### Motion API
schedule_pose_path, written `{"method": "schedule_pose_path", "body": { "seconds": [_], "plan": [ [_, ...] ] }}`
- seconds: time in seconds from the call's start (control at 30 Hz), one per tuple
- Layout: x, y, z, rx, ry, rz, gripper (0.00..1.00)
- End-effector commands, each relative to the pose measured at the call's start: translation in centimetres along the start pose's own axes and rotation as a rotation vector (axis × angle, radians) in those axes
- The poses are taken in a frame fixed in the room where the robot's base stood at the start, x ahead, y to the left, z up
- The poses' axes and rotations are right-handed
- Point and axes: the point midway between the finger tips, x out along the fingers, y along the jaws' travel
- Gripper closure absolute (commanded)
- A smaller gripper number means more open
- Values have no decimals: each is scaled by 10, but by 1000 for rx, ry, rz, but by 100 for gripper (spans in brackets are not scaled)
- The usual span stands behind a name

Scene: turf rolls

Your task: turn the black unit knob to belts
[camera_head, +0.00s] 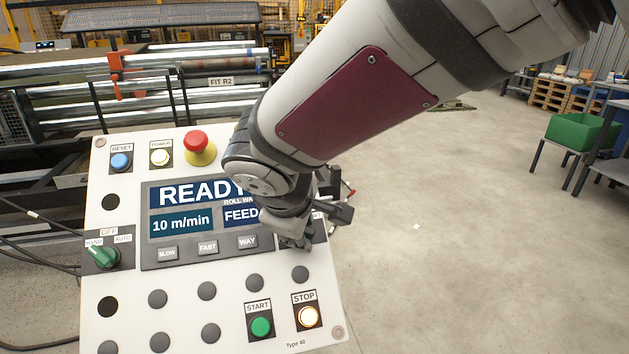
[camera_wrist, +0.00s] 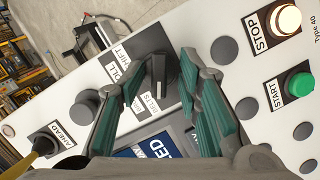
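The black knob (camera_wrist: 159,75) sits on a dark square plate on the control panel in the wrist view. Its grip bar runs roughly up and down in that picture; I cannot tell which label it points to. My gripper (camera_wrist: 159,69) is open, with green-padded fingers on either side of the knob and gaps visible. In the head view my gripper (camera_head: 297,236) is at the panel's right edge and hides the knob.
The white panel (camera_head: 125,240) carries a red emergency button (camera_head: 196,142), a green selector (camera_head: 103,256), a display (camera_head: 185,223), a green START button (camera_head: 261,326) and a lit STOP button (camera_head: 308,316).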

Motion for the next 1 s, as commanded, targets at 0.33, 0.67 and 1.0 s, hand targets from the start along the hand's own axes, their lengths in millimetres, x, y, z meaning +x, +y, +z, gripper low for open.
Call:
{"method": "schedule_pose_path", "body": {
  "seconds": [0.33,0.67,1.0],
  "plan": [
    [-10,1,-2,1,4,4,68],
    [-72,2,-2,2,7,6,68],
    [-116,0,-1,1,3,1,68]
  ]
}}
